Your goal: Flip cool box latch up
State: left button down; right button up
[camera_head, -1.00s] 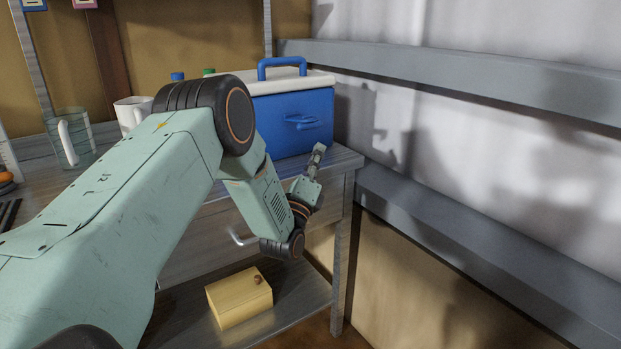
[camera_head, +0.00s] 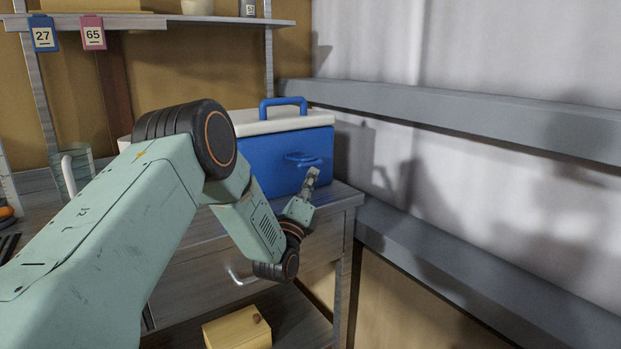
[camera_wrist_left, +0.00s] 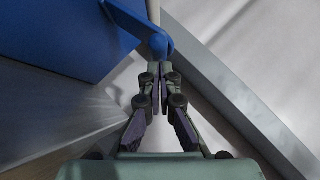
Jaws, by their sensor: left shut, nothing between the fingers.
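The cool box (camera_head: 285,158) is blue with a white lid and a blue top handle (camera_head: 283,103). It stands on the right end of the bench. A blue latch (camera_head: 298,157) sticks out from its front face; a rounded blue end of it shows in the left wrist view (camera_wrist_left: 158,44). My left gripper (camera_head: 313,172) is just below and right of the latch in the head view. In the left wrist view its closed fingertips (camera_wrist_left: 161,72) point at that blue end, very close; I cannot tell whether they touch. Nothing is between the fingers. My right gripper is not in view.
A wall with grey rails (camera_head: 450,124) runs close along the right of the cool box. A glass jug (camera_head: 72,172) stands on the bench at left. A yellow box (camera_head: 236,328) lies on the lower shelf. Number tags (camera_head: 42,34) hang from the upper shelf.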

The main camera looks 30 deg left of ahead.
pick_arm(q)
jog(key=shift+d+r+n+g+y+p, duration=0.15)
jog(key=shift+r+n+g+y+p, duration=0.45)
jog(key=shift+p, duration=0.7)
notch_tip(320, 180, up, 11)
jog(key=n+g+h+p, duration=0.1)
jog(key=n+g+p, duration=0.8)
jog(key=p, duration=1.6)
send_over(299, 158)
jog(key=d, duration=0.1)
jog(key=shift+s+d+f+n+t, duration=0.2)
jog(key=shift+s+n+t, duration=0.1)
jog(key=shift+n+t, duration=0.3)
jog(key=shift+w+a+r+n+g+h+p, duration=0.3)
jog(key=shift+a+r+g+h+p, duration=0.15)
jog(key=shift+a+p, duration=0.35)
jog(key=shift+w+a+r+p, duration=0.1)
jog(key=shift+w+a+p, duration=0.1)
jog(key=shift+a+p, duration=0.35)
jog(key=shift+d, duration=0.1)
jog(key=shift+r+p, duration=0.15)
jog(key=shift+p, duration=0.2)
